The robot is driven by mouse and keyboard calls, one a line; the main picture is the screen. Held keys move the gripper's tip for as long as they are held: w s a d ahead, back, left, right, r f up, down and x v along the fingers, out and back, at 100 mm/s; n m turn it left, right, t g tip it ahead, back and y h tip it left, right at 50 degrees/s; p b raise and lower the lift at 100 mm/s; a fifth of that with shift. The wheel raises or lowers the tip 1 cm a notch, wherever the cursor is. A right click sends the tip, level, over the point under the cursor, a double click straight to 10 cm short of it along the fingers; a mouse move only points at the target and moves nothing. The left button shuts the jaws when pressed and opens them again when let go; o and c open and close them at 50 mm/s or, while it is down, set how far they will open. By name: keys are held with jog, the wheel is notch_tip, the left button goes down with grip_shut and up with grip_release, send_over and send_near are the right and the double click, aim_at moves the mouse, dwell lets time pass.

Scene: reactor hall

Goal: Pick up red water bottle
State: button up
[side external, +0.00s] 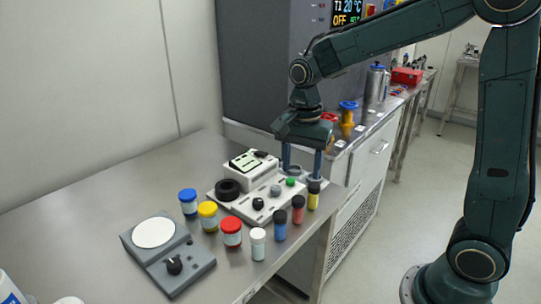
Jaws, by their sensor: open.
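Two red items stand on the steel table: a small red bottle with a dark cap (297,210) and a white jar with a red lid and red band (231,232). I cannot tell for certain which is the red water bottle. My gripper (301,172) points down with its fingers apart and nothing visible between them. It appears above or behind the right end of the white instrument, near a yellow bottle with a black cap (313,195). The dark-capped red bottle is just in front of and below it in the picture. The exact gap cannot be told.
A blue bottle (280,225) and a white bottle (258,244) stand left of the red bottle. Yellow-lidded (208,216) and blue-lidded (188,202) jars stand farther left. The white instrument (240,197) is behind, a grey stirrer (168,255) at front left.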

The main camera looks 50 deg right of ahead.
aim_at(299, 199)
notch_tip(299, 199, down, 7)
jog(key=shift+r, duration=0.1)
dwell(0.4)
jog(key=shift+f, duration=2.65)
jog(key=shift+c, duration=0.2)
jog(key=c, duration=1)
